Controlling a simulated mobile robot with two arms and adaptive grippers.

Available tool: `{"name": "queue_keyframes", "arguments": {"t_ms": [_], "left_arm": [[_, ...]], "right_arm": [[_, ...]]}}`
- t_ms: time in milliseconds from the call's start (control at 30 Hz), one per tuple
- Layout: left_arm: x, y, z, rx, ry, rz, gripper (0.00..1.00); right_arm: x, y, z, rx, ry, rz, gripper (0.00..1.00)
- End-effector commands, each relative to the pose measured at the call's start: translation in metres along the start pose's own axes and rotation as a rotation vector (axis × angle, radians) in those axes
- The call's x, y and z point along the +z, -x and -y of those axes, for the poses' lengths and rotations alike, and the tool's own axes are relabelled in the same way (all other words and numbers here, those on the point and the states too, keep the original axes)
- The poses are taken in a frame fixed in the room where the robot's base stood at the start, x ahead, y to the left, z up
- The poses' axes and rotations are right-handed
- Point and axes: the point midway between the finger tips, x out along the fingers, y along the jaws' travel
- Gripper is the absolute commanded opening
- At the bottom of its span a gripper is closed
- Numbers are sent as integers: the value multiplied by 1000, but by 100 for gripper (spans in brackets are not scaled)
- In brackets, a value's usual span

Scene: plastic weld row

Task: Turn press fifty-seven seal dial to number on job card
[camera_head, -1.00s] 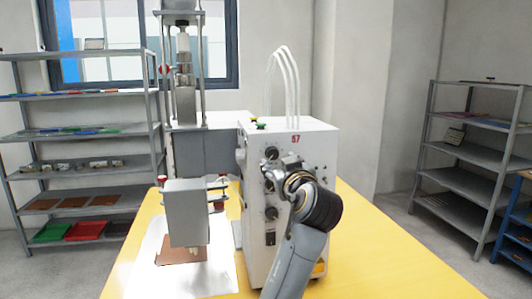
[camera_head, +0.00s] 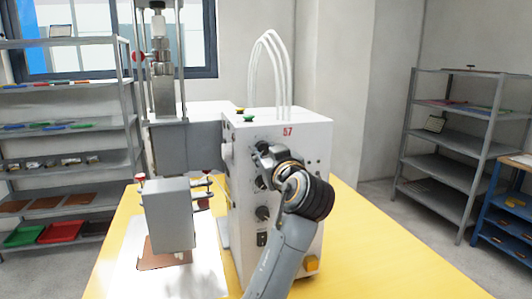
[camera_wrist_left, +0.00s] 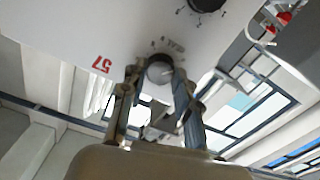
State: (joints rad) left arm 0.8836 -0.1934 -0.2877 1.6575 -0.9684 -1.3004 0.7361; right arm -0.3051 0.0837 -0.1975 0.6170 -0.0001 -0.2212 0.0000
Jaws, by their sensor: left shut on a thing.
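Press 57 is a white box (camera_head: 300,165) with a red "57" on it, standing on the yellow table. My left gripper (camera_head: 258,154) is at the upper knob on the press's front face and mostly hides it. In the left wrist view the round grey seal dial (camera_wrist_left: 159,71) sits between the two fingers of my left gripper (camera_wrist_left: 158,80), which are shut on it. Lettering that seems to read "SEAL" and small marks show upside down beside the dial. The dial's setting is too small to read. My right gripper is out of view.
Lower black knobs (camera_head: 262,213) and a switch (camera_head: 262,239) sit below on the same face. The grey press head (camera_head: 168,215) stands over a brown sheet (camera_head: 160,258) at left.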

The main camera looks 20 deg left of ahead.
Motion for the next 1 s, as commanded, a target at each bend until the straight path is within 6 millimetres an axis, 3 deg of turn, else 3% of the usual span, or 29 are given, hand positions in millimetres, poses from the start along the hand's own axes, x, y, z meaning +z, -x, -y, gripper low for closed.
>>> {"name": "queue_keyframes", "arguments": {"t_ms": [467, 1000], "left_arm": [[0, -1, 0, -1, -74, 2, 0], [-3, -1, -1, 0, -530, 2, 0]], "right_arm": [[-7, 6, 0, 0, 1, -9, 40], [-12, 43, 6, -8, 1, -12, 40]]}}
